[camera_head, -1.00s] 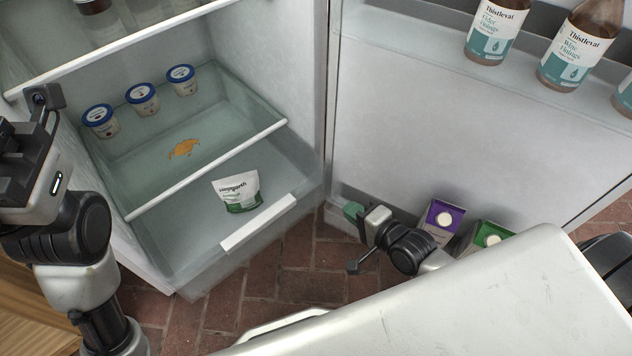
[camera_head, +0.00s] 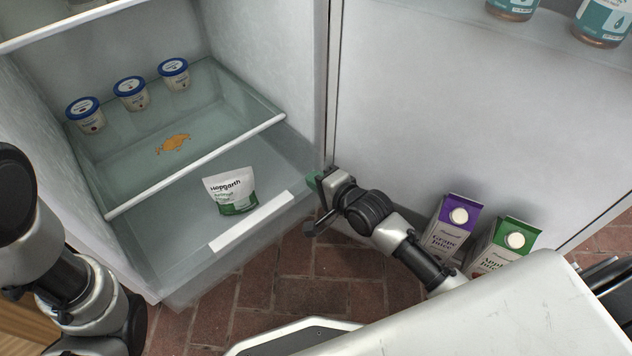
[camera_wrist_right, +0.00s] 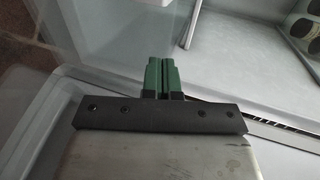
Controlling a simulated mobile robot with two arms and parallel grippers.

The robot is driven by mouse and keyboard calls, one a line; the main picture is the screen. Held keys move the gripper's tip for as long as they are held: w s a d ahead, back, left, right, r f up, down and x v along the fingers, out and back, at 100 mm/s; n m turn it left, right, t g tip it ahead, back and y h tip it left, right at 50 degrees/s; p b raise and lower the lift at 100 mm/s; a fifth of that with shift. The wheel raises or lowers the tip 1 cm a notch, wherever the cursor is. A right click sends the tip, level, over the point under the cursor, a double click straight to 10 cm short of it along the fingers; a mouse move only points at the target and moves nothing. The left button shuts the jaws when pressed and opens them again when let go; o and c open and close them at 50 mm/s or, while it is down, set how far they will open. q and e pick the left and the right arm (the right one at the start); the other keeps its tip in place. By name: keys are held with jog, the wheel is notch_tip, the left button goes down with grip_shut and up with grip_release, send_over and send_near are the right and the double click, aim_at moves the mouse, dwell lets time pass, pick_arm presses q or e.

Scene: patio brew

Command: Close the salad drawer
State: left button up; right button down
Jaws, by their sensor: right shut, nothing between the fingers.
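The salad drawer (camera_head: 180,276) is a clear bin at the bottom of the open fridge, with a white handle strip (camera_head: 251,221) along its front. Its front sticks out past the glass shelf above it. A white and green Hopgarth pouch (camera_head: 231,192) shows through the clear plastic. My right gripper (camera_head: 314,181) is by the drawer's front right corner, near the door hinge; I cannot tell whether it touches. Its green fingertips are together and empty in the right wrist view (camera_wrist_right: 160,74). My left arm shows at the left edge, its gripper out of frame.
The fridge door (camera_head: 440,110) stands open on the right. A purple grape juice carton (camera_head: 452,228) and a green apple juice carton (camera_head: 503,245) stand low in it, beside my right arm. Several tubs (camera_head: 131,94) and an orange spill (camera_head: 173,144) are on the glass shelf.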

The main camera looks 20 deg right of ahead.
jog(key=w+a, duration=0.5)
jog(key=w, duration=0.8)
jog(key=shift+w+a, duration=0.15)
